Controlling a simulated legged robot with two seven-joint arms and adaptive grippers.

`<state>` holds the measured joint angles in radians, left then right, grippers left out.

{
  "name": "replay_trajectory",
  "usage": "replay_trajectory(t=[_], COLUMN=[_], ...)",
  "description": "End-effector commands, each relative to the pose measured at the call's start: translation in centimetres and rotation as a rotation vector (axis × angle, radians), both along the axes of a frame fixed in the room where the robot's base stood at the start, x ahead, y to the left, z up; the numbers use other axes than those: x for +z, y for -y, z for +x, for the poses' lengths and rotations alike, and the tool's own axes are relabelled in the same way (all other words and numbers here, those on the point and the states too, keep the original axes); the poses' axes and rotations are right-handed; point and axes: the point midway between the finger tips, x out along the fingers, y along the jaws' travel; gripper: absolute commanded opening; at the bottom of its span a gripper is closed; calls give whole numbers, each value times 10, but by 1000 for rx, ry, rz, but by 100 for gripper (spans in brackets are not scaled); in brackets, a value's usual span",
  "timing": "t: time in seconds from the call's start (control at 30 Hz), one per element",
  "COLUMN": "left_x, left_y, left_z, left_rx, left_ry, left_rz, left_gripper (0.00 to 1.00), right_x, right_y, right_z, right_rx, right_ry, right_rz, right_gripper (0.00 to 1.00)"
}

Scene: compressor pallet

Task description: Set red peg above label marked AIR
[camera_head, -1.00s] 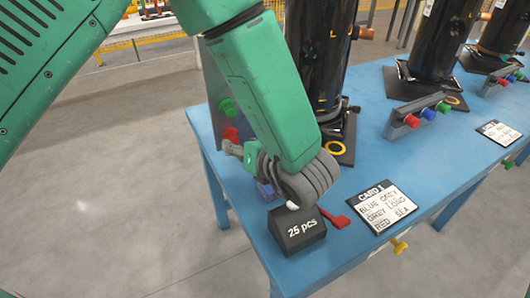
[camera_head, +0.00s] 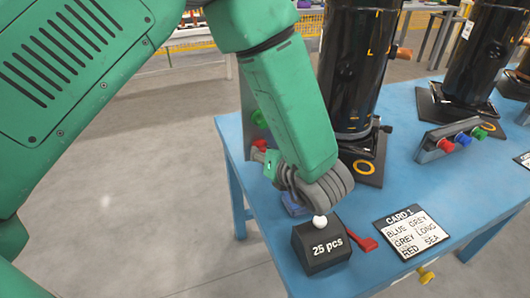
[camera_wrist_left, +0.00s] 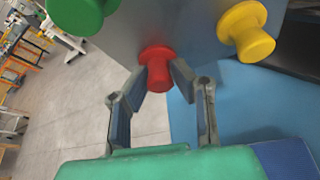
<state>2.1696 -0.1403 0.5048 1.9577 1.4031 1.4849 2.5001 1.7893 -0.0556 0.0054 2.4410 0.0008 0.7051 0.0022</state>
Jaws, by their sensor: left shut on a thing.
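The red peg (camera_wrist_left: 157,72) stands out from a grey upright panel (camera_wrist_left: 160,25) in the left wrist view. My left gripper (camera_wrist_left: 160,80) has its two fingers on either side of the red peg and is shut on it. A green peg (camera_wrist_left: 80,12) and a yellow peg (camera_wrist_left: 246,30) are on the same panel. In the head view, the panel (camera_head: 246,100) is mostly hidden behind my arm, with a green peg (camera_head: 259,118) and the red peg (camera_head: 260,144) at its edge. No AIR label is readable. My right gripper is not in view.
A blue table (camera_head: 400,130) carries black cylinders (camera_head: 357,70) on dark bases. A black box (camera_head: 321,246) marked "25 pcs", a red piece (camera_head: 361,238) and a white card (camera_head: 411,232) lie near its front. A small rack (camera_head: 447,139) holds coloured pegs.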

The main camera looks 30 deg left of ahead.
Motion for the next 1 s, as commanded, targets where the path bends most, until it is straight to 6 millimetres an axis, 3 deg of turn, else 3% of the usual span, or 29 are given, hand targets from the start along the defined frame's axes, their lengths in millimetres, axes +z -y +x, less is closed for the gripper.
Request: replay_trajectory(t=[0.37,1.0], left_x=[0,1], left_y=[-3,22], left_z=[-1,-21], left_rx=[4,0], left_ry=[1,1], left_rz=[3,4], left_gripper=[0,0], right_x=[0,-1], right_y=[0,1], right_z=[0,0], right_rx=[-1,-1], right_ry=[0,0], right_rz=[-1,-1], right_gripper=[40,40])
